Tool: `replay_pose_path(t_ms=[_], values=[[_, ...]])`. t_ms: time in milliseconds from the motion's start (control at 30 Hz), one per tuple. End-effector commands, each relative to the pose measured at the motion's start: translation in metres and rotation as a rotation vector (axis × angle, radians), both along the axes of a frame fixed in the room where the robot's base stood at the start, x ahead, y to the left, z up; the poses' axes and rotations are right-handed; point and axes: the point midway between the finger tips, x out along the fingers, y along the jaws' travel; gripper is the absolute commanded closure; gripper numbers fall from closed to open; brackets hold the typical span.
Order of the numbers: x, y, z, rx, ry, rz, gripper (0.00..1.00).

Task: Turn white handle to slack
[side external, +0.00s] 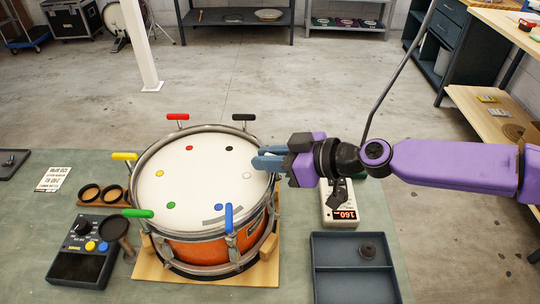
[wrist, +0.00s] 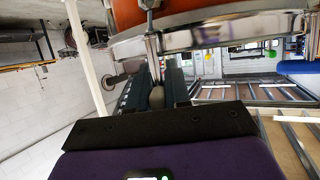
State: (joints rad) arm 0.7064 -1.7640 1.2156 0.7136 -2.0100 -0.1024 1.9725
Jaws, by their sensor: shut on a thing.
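An orange drum (side external: 190,250) with a white head (side external: 190,185) stands on a wooden base. Coloured dots mark the head beside each handle; a white dot (side external: 248,176) is at its right. My gripper (side external: 262,157) is at the drum's right rim, its blue fingers closed around the handle there. In the side view the fingers hide the white handle. In the wrist view a pale handle (wrist: 157,97) sits between the dark fingers of my gripper (wrist: 152,88), below a metal rod (wrist: 152,42) at the rim. The handle's turn angle is hard to tell.
Red (side external: 177,117), black (side external: 243,117), yellow (side external: 125,156), green (side external: 137,213) and blue (side external: 228,219) handles ring the drum. A meter reading 160 (side external: 338,205) and a divided tray (side external: 355,268) lie to the right. A control box (side external: 82,250) stands left.

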Motion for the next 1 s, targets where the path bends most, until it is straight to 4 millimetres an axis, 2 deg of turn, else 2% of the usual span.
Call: replay_pose_path(t_ms=[1000], values=[[-0.010, 0.002, -0.001, 0.007, -0.001, 0.620, 1.00]])
